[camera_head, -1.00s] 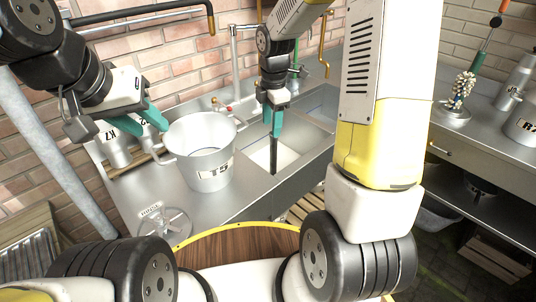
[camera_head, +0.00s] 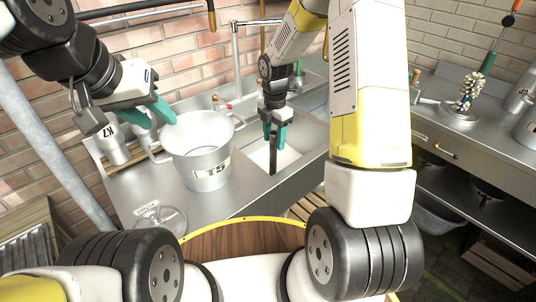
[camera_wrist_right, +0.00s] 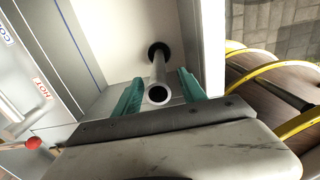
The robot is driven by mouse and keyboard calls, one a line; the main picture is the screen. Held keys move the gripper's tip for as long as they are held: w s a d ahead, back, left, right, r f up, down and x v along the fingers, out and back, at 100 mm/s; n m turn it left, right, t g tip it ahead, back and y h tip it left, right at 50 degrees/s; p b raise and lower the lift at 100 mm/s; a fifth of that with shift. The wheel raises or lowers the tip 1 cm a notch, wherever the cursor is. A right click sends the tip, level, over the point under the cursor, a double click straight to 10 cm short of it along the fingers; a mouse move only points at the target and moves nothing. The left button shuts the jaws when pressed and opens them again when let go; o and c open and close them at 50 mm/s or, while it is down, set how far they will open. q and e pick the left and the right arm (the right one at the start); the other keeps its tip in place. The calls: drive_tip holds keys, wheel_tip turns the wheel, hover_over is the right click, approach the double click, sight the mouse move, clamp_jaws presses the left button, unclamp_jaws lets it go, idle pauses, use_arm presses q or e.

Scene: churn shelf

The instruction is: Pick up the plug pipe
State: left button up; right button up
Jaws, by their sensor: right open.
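The plug pipe (camera_head: 273,162) is a dark, upright tube at the front edge of the sink in the head view. In the right wrist view, the grey pipe (camera_wrist_right: 158,78) stands on a dark round base in the pale basin, its hollow top facing the camera. My right gripper (camera_head: 274,133) is over the pipe's upper end, its teal fingers open. In the right wrist view, the fingers (camera_wrist_right: 160,90) lie on either side of the pipe's top, with gaps showing. My left gripper (camera_head: 152,112) is open and empty above the counter, left of the bucket.
A metal bucket (camera_head: 207,176) labelled T5 stands on the steel counter left of the sink. A wheel-like metal fitting (camera_head: 160,221) lies at the counter's front. Canisters (camera_head: 118,148) stand behind at left. A round wooden top (camera_head: 240,240) is in front.

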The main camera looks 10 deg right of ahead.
sight(273, 147)
wheel_tip(273, 147, down, 4)
drive_tip(key=shift+w+a+f, duration=0.1)
drive_tip(key=shift+f, duration=0.15)
drive_tip(key=shift+c, duration=0.2)
clamp_jaws()
idle(1.2)
